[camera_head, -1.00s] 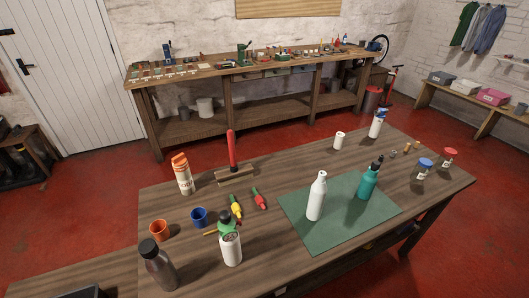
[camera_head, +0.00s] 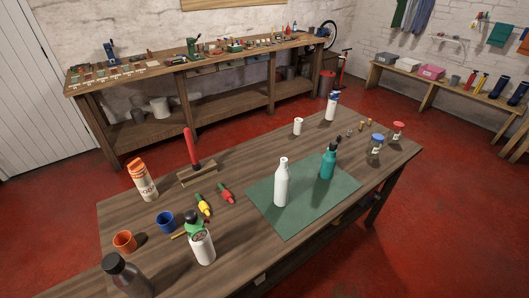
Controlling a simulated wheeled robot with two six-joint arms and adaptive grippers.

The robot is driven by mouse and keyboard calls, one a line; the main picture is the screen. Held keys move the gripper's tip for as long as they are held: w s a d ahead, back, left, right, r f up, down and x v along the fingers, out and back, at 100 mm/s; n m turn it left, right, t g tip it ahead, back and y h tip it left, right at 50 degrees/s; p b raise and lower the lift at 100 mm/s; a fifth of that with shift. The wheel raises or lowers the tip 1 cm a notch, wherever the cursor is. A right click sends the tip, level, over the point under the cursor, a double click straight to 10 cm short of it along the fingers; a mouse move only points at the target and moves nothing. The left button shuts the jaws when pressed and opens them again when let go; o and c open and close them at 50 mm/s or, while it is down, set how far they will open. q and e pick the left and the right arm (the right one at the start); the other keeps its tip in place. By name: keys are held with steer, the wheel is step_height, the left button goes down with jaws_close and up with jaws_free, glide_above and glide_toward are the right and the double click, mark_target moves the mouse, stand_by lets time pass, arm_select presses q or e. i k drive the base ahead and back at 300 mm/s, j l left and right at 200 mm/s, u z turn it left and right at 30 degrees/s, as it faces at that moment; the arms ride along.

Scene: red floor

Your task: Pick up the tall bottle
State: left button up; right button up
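Several bottles stand upright on the wooden table, and I cannot tell for sure which one is the tall bottle. A slim white bottle (camera_head: 281,186) stands on the green mat (camera_head: 290,221), with a teal bottle (camera_head: 328,163) with a dark top to its right. A dark grey bottle (camera_head: 128,279) stands at the near left, cut by the bottom edge. A white bottle with a green top (camera_head: 202,246) stands right of it. A white bottle with an orange cap (camera_head: 143,182) stands at the far left. Neither gripper is in view.
Orange (camera_head: 125,241) and blue (camera_head: 166,221) cups, yellow (camera_head: 204,205) and red (camera_head: 226,193) small items and a red-handled brush (camera_head: 198,172) occupy the table's left half. Small jars (camera_head: 376,145) stand at the right. Red floor (camera_head: 450,215) is open right of the table.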

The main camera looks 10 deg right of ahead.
mark_target(283, 174)
steer(key=k+l+u, duration=0.15)
steer(key=l, duration=0.2)
steer(key=k+l+u, duration=0.2)
steer(key=l, duration=0.2)
steer(key=l+u, duration=0.15)
steer(key=l, duration=0.2)
steer(key=k+l+u, duration=0.2)
steer(key=l, duration=0.1)
